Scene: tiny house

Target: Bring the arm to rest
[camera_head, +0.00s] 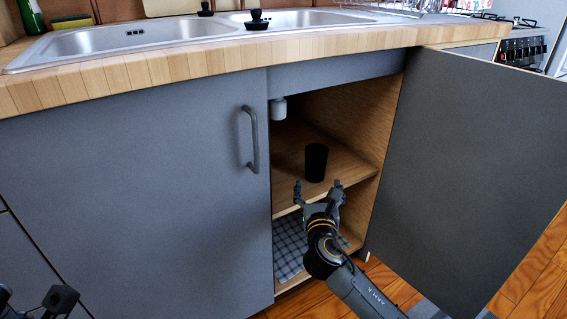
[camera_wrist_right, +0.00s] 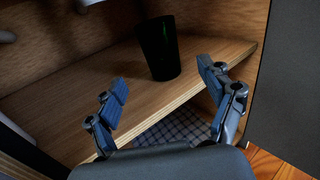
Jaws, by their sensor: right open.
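My right gripper (camera_head: 319,190) is open and empty at the front of the open cabinet under the sink. Its two fingers also show spread apart in the right wrist view (camera_wrist_right: 165,95). A black cup (camera_head: 316,162) stands upright on the cabinet's middle shelf (camera_head: 345,165), just beyond the fingertips. The cup (camera_wrist_right: 159,48) is also in the right wrist view, apart from the fingers. Part of my left gripper (camera_head: 35,303) shows at the lower left corner of the head view; its fingers are too cut off to tell their state.
The open cabinet door (camera_head: 465,165) stands to the right of my right arm. The closed door (camera_head: 130,190) with a handle (camera_head: 252,140) is on the left. A checked cloth (camera_head: 289,248) lies on the lower shelf. The wooden counter (camera_head: 200,62) with the sink is above.

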